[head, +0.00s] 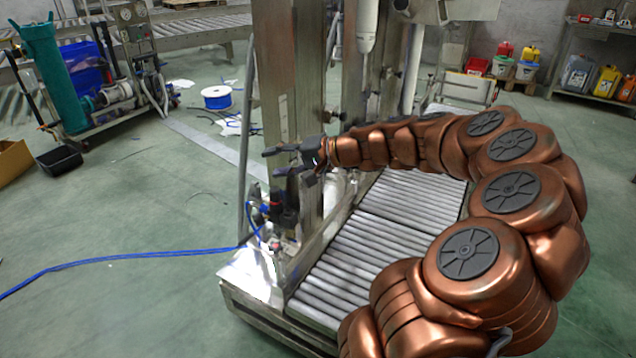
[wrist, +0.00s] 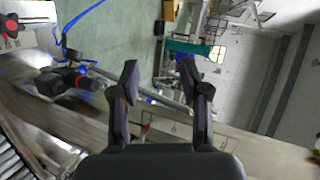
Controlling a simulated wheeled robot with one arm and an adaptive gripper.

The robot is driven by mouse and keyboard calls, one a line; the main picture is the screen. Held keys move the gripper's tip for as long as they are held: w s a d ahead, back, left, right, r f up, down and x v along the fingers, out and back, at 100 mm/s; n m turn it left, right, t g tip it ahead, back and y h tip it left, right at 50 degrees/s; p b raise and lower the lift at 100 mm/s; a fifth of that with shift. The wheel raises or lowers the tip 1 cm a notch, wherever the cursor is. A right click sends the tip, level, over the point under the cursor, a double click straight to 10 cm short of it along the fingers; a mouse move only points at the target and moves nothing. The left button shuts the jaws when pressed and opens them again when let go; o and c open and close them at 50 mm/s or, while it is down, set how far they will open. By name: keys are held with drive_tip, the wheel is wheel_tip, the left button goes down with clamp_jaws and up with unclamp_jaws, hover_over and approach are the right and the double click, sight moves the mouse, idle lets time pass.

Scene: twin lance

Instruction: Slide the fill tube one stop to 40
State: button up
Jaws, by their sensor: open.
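My gripper (head: 274,162) is open and empty, pointing left beside the steel column (head: 283,70) of the filling machine. In the wrist view its two dark fingers (wrist: 159,72) are spread with nothing between them. A white tube (head: 367,25) hangs upright at the top middle of the head view, well above and right of my gripper; I cannot tell if it is the fill tube. Part of a second white fitting (head: 401,4) shows at the top edge. No mark reading 40 is legible in either view.
A black and red fitting (head: 284,212) with blue hose stands below my gripper; it also shows in the wrist view (wrist: 68,80). A roller conveyor (head: 350,262) runs beside the column. A blue hose (head: 120,257) crosses the floor. Open floor (head: 130,215) lies at left.

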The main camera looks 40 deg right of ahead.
sight(294, 162)
drive_tip(key=d+f+m+t+h+b, duration=0.25)
drive_tip(key=d+f, duration=0.25)
drive_tip(key=d, duration=0.6)
drive_tip(key=shift+m, duration=0.45)
drive_tip(key=shift+x, duration=3.7)
drive_tip(key=shift+a, duration=0.2)
clamp_jaws()
